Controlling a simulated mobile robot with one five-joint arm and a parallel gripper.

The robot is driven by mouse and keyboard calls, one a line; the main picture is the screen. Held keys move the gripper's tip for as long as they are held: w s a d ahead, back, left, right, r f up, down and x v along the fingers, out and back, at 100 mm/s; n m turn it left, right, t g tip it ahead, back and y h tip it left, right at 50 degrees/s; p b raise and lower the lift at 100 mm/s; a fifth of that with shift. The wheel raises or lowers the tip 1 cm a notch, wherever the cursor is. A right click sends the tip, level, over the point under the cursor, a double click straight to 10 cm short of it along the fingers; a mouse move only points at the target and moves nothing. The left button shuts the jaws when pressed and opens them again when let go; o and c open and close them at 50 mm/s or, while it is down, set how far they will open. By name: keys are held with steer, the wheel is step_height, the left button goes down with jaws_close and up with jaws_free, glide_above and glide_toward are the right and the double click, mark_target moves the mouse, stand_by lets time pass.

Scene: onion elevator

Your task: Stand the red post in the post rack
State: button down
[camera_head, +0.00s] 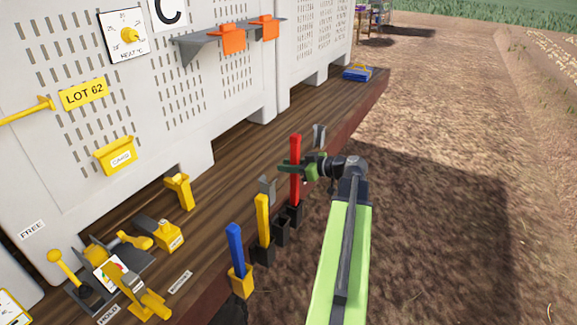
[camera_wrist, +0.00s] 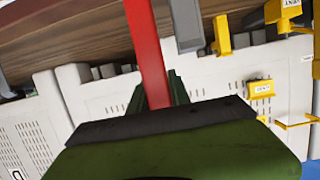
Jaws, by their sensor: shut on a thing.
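The red post (camera_head: 295,165) stands upright in the head view, its lower end at the far black socket of the post rack (camera_head: 281,228). I cannot tell whether it is seated in the socket or just above it. My gripper (camera_head: 296,168) is shut on the red post around its middle. In the wrist view the red post (camera_wrist: 149,50) runs down between the green fingers (camera_wrist: 165,92). A yellow post (camera_head: 262,219) and a blue post (camera_head: 235,247) stand in nearer sockets of the rack.
The rack runs along the wooden deck's (camera_head: 240,165) right edge, with bare ground beyond. Yellow levers and fittings (camera_head: 130,270) crowd the near left. Grey perforated panels (camera_head: 190,90) rise behind. A blue box (camera_head: 357,73) sits at the deck's far end.

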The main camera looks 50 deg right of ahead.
steer(key=shift+f+b, duration=4.35)
steer(key=shift+f, duration=0.2)
steer(key=c, duration=1.1)
jaws_free()
steer(key=p+v, duration=0.5)
steer(key=v, duration=1.2)
steer(key=shift+s+r, duration=0.1)
steer(key=shift+s, duration=0.1)
